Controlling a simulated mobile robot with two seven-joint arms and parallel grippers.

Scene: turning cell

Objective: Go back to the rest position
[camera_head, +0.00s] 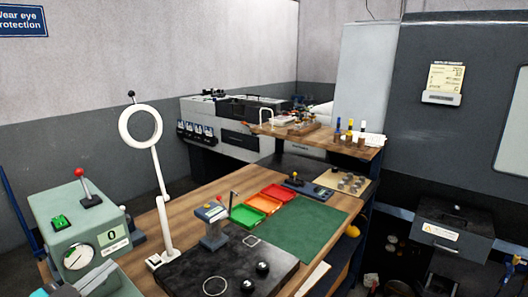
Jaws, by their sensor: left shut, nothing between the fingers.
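My left gripper (98,277) shows only in part at the bottom left corner, in front of the green machine. It is shut, with nothing seen between its fingers. My right gripper is not in view. The green machine (70,212) has a red-knobbed lever, a green button and a round dial, and stands at the left end of the wooden bench (180,212).
A white ring lamp (157,150) stands upright on the bench. A black plate (190,275) with dark balls, red and orange trays (262,202) and a green mat (300,230) lie to its right. A dark grey machine (440,150) fills the right side.

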